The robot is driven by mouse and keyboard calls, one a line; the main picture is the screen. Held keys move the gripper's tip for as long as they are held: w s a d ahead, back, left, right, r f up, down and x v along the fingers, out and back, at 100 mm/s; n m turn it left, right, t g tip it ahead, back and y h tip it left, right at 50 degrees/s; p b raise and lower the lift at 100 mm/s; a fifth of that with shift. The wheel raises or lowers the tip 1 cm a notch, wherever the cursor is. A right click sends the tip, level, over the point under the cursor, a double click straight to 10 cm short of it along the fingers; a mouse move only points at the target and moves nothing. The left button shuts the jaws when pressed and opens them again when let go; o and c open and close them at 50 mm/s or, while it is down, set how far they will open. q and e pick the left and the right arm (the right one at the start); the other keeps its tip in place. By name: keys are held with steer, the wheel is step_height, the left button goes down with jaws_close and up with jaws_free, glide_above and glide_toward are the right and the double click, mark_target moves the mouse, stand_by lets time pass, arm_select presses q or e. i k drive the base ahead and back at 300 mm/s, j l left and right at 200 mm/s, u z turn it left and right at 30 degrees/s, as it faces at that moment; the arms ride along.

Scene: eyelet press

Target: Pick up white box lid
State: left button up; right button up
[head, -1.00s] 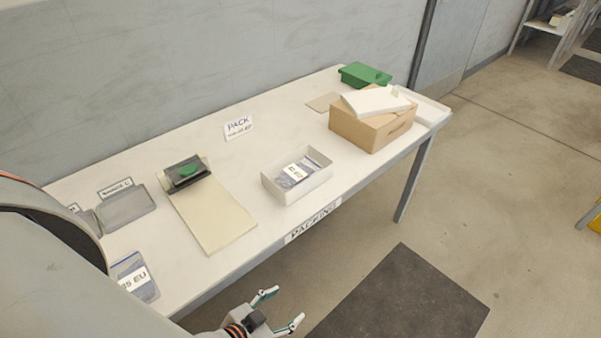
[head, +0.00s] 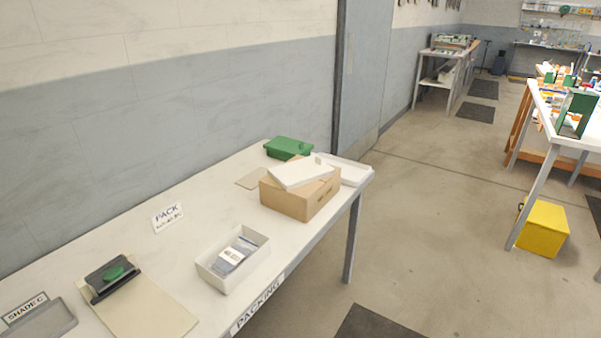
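A flat white lid (head: 304,173) lies slightly tilted on top of a brown cardboard box (head: 300,199) at the far right part of the packing table. Another white tray-like piece (head: 347,171) lies just behind and to the right of the brown box, partly hidden by it. An open white box (head: 233,260) with a labelled grey-blue packet (head: 235,255) inside stands nearer on the table. Neither of my grippers shows in the head view now.
A green box (head: 288,148) stands at the table's back. A stapler-like press with a green top (head: 113,275) sits on a cream board (head: 156,308) at left, beside a grey tray (head: 40,321). Floor right of the table is clear; a yellow bin (head: 543,228) stands farther right.

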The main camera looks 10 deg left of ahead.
mark_target(291, 175)
steer(key=i+l+u, duration=0.1)
steer(key=i+l, duration=0.3)
steer(key=i+l+u, duration=0.15)
steer(key=i+l, duration=0.2)
steer(key=i+l+u, duration=0.1)
steer(key=i+l, duration=0.25)
steer(key=l, duration=0.25)
